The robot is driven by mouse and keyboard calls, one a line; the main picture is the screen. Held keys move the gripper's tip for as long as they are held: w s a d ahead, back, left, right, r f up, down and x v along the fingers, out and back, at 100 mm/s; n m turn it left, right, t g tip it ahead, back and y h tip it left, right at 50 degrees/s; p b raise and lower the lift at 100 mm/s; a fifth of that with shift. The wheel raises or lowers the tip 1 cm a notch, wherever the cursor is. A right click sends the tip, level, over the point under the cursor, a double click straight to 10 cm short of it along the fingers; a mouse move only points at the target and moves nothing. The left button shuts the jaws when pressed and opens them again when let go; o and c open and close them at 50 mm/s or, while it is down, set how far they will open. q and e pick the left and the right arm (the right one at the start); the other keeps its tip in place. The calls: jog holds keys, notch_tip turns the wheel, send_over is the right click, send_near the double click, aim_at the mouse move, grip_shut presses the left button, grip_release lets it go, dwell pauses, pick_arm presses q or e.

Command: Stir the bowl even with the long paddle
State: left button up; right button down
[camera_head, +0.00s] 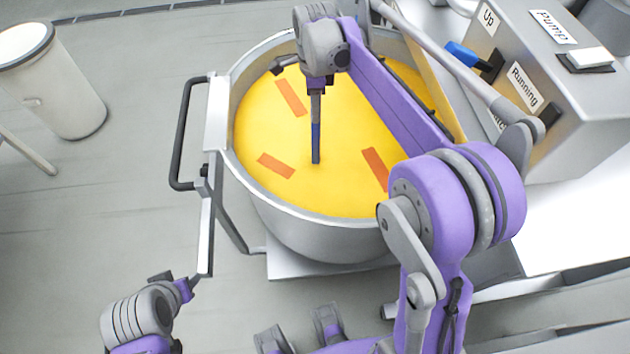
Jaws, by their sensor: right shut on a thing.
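The large round metal bowl (239,78) stands in the middle, filled with a smooth yellow mass (335,190). Several orange-brown streaks (276,165) show on its surface. My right gripper (316,88) is above the yellow mass, shut on the long paddle (316,135). My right arm hides part of the bowl's right side. My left gripper (172,284) is low at the left, outside the bowl; its jaws do not show clearly.
A black side handle (178,135) and a thin grey upright bar (206,228) stand at the bowl's left, near my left gripper. A grey control box (575,100) with labels and a blue lever (462,55) is at right. A white bin (60,90) stands far left; floor between is clear.

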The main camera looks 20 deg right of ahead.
jog(key=s+a, duration=0.2)
jog(key=s, duration=0.7)
jog(key=w+d, duration=0.7)
jog(key=d, duration=0.2)
jog(key=w+a+p, duration=0.4)
jog(key=w, duration=0.7)
pick_arm(q)
jog(key=shift+w+r+b, duration=0.25)
jog(key=shift+r+b, duration=0.75)
jog(key=shift+b, duration=0.15)
pick_arm(e)
jog(key=s+a, duration=0.3)
jog(key=s, duration=0.6)
jog(key=shift+r, duration=0.1)
